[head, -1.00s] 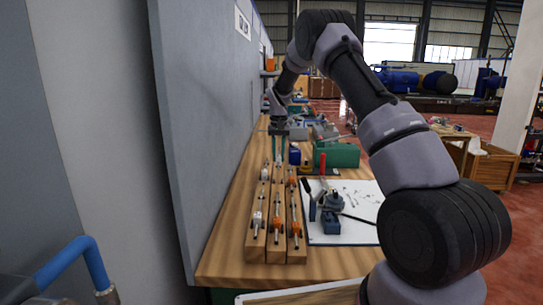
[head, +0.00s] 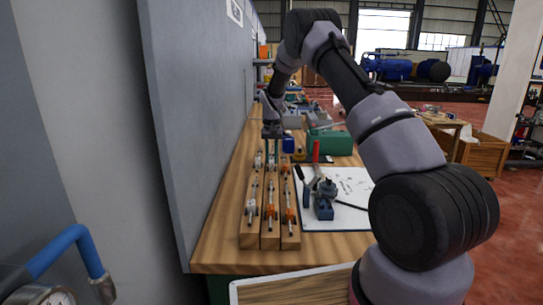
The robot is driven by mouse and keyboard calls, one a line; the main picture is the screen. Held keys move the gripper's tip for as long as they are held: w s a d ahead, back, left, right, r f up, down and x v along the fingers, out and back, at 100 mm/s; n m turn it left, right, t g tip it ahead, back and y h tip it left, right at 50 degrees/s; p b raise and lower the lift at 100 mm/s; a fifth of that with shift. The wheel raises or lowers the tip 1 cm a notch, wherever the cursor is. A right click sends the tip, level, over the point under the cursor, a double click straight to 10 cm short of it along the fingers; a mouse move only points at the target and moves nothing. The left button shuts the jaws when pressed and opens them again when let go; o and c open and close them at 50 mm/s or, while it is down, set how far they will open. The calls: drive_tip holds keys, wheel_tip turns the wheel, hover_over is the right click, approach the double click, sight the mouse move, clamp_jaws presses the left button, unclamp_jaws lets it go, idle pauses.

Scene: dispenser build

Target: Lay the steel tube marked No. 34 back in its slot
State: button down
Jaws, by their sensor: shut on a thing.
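Three long wooden blocks lie side by side on the bench: a left block (head: 248,238), a middle block (head: 270,241) and a right block (head: 290,241). Slim metal tubes with orange and pale fittings lie along their tops. My gripper (head: 272,155) points down over the far end of the blocks, near the middle one. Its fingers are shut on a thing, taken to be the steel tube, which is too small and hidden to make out. No number marks can be read. Whether the held tube touches a block cannot be told.
A blue vise-like tool (head: 324,203) stands on a white sheet (head: 345,217) right of the blocks. A red cylinder (head: 316,151), a green box (head: 331,143) and a blue item (head: 288,143) stand behind. A grey panel (head: 195,120) borders the left.

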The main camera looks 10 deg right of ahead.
drive_tip(key=shift+f, duration=0.8)
idle(0.8)
drive_tip(key=c, duration=0.6)
unclamp_jaws()
drive_tip(key=shift+c, duration=0.6)
drive_tip(key=shift+a, duration=0.1)
drive_tip(key=shift+r, duration=3.45)
